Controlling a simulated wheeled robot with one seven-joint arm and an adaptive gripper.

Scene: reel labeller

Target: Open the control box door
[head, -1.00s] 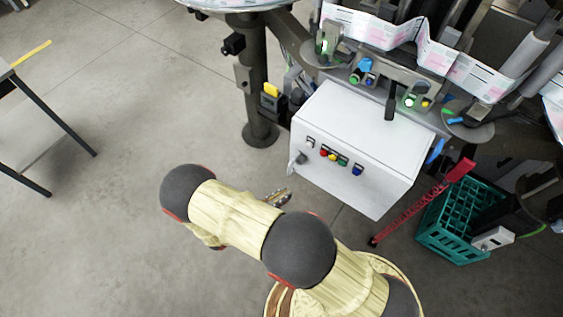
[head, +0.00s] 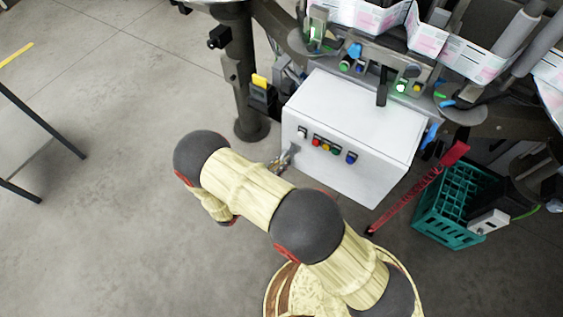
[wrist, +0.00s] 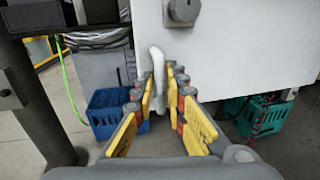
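The control box (head: 353,110) is a white cabinet with a row of colored buttons on its front door (head: 330,168). The door looks shut. In the wrist view, the door (wrist: 240,45) fills the upper right. A light grey handle (wrist: 158,66) hangs at the door's left edge. My gripper (wrist: 160,80) is just in front of it, with yellow-padded fingers on either side of the handle's lower part. The fingers are apart, and I cannot tell whether either touches the handle. In the head view, my gripper (head: 279,164) is small, below the handle (head: 290,153), and partly behind my arm.
A dark post (head: 240,75) stands left of the box. A teal crate (head: 450,212) and a red bar (head: 415,190) are at its right. A blue crate (wrist: 112,112) lies beyond my fingers.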

